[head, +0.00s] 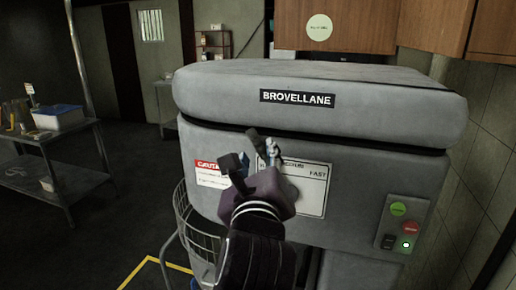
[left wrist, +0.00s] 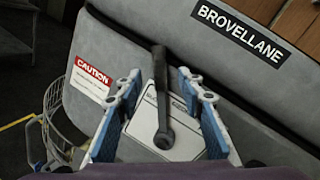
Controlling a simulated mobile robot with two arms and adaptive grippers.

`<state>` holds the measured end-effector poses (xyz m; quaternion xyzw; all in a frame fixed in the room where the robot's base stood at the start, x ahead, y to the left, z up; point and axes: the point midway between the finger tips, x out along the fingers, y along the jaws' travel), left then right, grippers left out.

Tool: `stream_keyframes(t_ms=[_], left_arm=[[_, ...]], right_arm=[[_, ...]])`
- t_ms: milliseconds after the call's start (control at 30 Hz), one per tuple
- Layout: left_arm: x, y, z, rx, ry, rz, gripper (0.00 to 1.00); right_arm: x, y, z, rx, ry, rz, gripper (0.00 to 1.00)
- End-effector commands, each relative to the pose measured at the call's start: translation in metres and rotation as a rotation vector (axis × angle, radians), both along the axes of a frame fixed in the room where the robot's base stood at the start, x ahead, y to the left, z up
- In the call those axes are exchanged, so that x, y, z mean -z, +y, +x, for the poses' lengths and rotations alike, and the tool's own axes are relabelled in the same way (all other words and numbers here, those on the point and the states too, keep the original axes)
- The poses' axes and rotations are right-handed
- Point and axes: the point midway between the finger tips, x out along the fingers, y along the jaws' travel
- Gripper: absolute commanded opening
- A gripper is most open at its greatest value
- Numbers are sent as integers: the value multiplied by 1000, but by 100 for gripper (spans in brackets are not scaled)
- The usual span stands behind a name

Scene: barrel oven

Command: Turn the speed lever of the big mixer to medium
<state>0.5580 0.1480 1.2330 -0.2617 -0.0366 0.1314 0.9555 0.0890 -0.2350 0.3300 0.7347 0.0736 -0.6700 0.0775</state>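The big mixer (head: 400,165) is a grey machine with a BROVELLANE plate. Its white speed label (head: 314,190) shows FAST at the right and part of MEDIUM; my gripper hides the rest. The black speed lever (left wrist: 164,110) stands nearly upright in the left wrist view, its tip leaning slightly left. Which mark it points at I cannot tell. My left gripper (head: 253,160) is in front of the label. In the left wrist view its blue-padded fingers (left wrist: 158,82) are open, one on each side of the lever, with visible gaps. My right gripper is not in view.
A control panel (head: 403,222) with green and red buttons is on the mixer's lower right. A red caution label (head: 212,174) is left of the speed label. A wire bowl guard (head: 197,235) is at lower left. A steel table (head: 62,130) stands far left.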

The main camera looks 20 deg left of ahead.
Motion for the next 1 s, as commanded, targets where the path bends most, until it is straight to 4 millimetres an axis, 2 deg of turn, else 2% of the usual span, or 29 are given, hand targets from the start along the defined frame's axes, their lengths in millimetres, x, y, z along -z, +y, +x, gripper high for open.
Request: stream_keyframes(t_ms=[100, 233, 567, 900, 1000], left_arm=[[0, 6, 18, -2, 2, 2, 36], [0, 9, 30, -1, 0, 0, 36], [0, 10, 36, 1, 0, -2, 36], [1, 10, 35, 1, 0, -2, 0], [1, 10, 35, 1, 0, -2, 0]], right_arm=[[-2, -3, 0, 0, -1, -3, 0], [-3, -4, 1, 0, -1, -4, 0], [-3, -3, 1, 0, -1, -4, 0], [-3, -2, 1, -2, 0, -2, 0], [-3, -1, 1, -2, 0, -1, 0]])
